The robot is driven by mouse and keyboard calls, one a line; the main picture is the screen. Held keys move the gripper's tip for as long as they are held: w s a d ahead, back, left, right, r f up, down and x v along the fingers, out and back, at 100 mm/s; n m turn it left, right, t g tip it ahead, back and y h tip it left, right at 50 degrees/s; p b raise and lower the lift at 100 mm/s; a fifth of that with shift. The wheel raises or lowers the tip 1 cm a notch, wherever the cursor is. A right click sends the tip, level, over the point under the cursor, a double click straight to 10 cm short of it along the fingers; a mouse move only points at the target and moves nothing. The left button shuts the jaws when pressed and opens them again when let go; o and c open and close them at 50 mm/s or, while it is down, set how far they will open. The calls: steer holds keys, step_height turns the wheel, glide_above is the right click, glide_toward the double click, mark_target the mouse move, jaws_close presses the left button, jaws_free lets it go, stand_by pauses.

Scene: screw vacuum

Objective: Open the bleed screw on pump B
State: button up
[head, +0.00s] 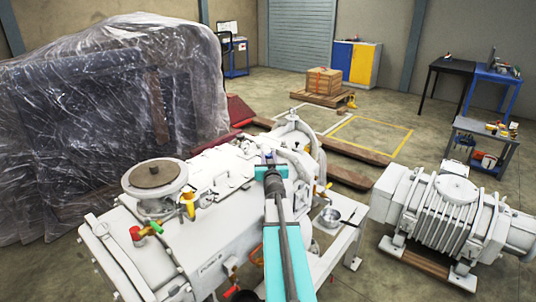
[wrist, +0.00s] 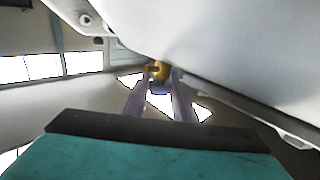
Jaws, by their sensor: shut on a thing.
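The large white pump (head: 165,248) fills the lower middle of the head view. Dark lettering on its side is too small to read surely. My teal gripper (head: 269,163) reaches to its right part, by the white piping. The fitting sits close under a large white surface. The fingertips' exact contact is too small to see.
A round flange (head: 155,178) and red, green and yellow valve handles (head: 188,206) stand on the pump's left. A metal bowl (head: 328,217) sits to the right. A second, ribbed white machine (head: 450,215) stands at right. Plastic-wrapped equipment (head: 100,120) blocks the left.

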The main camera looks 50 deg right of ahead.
steer(key=shift+w+d+r+p, duration=0.1)
steer(key=shift+d+r+p, duration=0.3)
steer(key=shift+p, duration=1.75)
steer(key=p, duration=0.4)
steer(key=shift+n+y, duration=0.3)
steer(key=p, duration=0.4)
steer(key=shift+s+f+t+p, duration=0.2)
steer(key=shift+f+t+p, duration=0.1)
steer(key=shift+t, duration=0.1)
steer(key=shift+s+a+f+y+p, duration=0.1)
steer(key=shift+a+f+y+p, duration=0.15)
steer(key=shift+p, duration=0.65)
steer(key=shift+a+f+p, duration=0.1)
steer(key=shift+f+p, duration=0.05)
steer(key=shift+p, duration=0.2)
steer(key=o, duration=1)
steer(key=shift+o, duration=0.2)
steer(key=shift+a+y, duration=0.1)
steer(key=shift+y, duration=0.15)
steer(key=shift+n, duration=0.3)
